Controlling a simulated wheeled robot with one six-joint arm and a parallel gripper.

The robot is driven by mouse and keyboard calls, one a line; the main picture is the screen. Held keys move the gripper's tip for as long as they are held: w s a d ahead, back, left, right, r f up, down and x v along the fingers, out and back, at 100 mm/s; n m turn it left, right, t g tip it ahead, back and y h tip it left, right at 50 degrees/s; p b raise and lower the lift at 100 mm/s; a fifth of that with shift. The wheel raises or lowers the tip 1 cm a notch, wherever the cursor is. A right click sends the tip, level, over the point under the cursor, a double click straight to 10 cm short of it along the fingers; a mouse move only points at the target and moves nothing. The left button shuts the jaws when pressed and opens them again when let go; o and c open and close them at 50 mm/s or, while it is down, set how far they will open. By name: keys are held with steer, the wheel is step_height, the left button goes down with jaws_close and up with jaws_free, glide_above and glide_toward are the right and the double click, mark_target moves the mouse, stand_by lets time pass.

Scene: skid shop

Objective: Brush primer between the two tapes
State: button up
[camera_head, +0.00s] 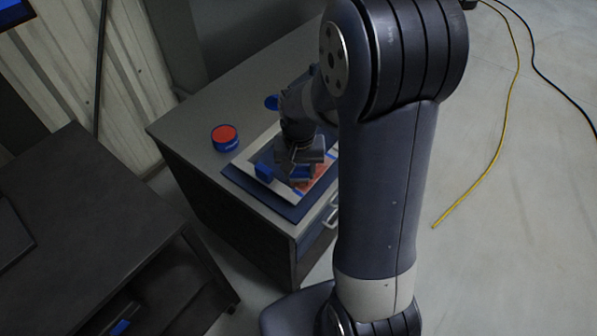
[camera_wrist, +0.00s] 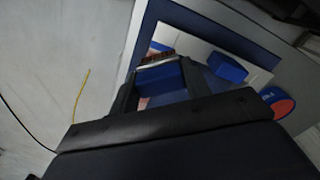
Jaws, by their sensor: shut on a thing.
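My gripper (camera_head: 300,172) is over the work board on the grey cabinet. In the wrist view my gripper (camera_wrist: 160,92) is shut on the blue handle of a brush (camera_wrist: 160,76), with brown bristles past the fingertips. The bristles are close to the board; I cannot tell whether they touch. The board has a white panel (camera_head: 240,160) on a dark blue mat (camera_head: 233,176). A reddish patch (camera_head: 323,178) shows on the panel beside my gripper. A blue block (camera_head: 263,172) stands on the panel and shows in the wrist view (camera_wrist: 228,67).
A blue tin with an orange-red top (camera_head: 225,134) stands on the cabinet (camera_head: 187,128) left of the board. A dark workbench (camera_head: 75,200) is at the left. A yellow cable (camera_head: 503,130) lies on the open floor at the right.

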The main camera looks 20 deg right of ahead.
mark_target(300, 168)
steer(key=shift+r+p, duration=1.25)
steer(key=shift+r, duration=0.65)
steer(key=shift+d, duration=0.15)
